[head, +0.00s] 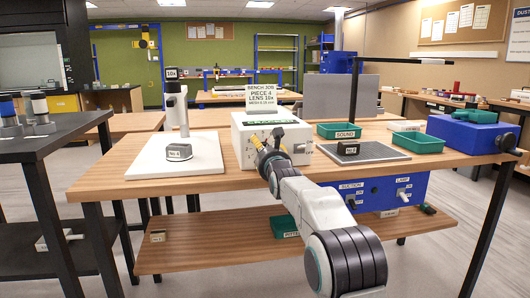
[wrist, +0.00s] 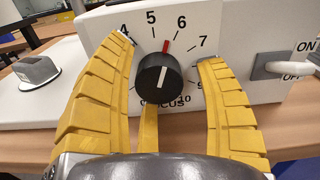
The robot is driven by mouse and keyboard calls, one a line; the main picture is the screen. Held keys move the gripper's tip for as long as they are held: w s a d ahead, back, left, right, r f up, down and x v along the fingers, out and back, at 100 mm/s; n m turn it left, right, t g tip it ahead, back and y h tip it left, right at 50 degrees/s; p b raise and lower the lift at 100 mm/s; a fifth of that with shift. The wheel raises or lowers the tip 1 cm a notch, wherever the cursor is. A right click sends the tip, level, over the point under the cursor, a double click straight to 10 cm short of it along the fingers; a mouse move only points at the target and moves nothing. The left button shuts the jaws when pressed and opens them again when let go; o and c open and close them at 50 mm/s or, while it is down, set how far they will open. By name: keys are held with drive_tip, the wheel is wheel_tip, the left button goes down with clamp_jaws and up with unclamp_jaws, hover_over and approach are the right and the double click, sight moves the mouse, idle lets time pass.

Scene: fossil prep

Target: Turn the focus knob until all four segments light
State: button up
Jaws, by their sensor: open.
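The focus knob (wrist: 158,76) is black with a white line and sits on the front of a white box (head: 240,140), ringed by printed numbers. In the wrist view, the white line and a red mark above it point between 5 and 6. My gripper (wrist: 168,48) is open, its yellow fingers on the knob's left and right, apart from it; another yellow finger shows below. In the head view, my gripper (head: 262,150) is in front of the box and hides the knob. I cannot make out any lit segments.
An ON/OFF lever (wrist: 285,66) is right of the knob. A card on the box reads "Bench job piece 4 lens 10x" (head: 261,96). A white microscope stand (head: 180,120) is left, and green trays (head: 418,142) are right. The wooden bench (head: 130,188) has bare room at its front.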

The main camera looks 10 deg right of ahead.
drive_tip(key=shift+s, duration=0.15)
drive_tip(key=s, duration=1.1)
drive_tip(key=shift+s, duration=0.35)
drive_tip(key=shift+o, duration=0.2)
drive_tip(key=shift+f, duration=0.1)
drive_tip(key=shift+c, duration=0.2)
